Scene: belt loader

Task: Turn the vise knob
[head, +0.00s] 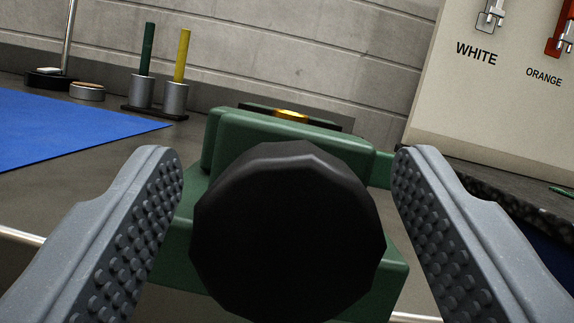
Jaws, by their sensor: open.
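The black vise knob (287,235) is large and faceted and fills the lower middle of the view. Behind it is the green vise (290,130), standing on the grey bench. My gripper (287,190) is open, with one studded grey finger to the left of the knob and one to the right. A gap shows between each finger and the knob, so neither appears to touch it. The knob hides much of the vise's front.
A blue mat (60,130) lies on the bench at left. Behind it, a green rod (147,50) and a yellow rod (182,55) stand in metal holders. A beige panel (490,110) labelled WHITE and ORANGE stands at right. A block wall closes the back.

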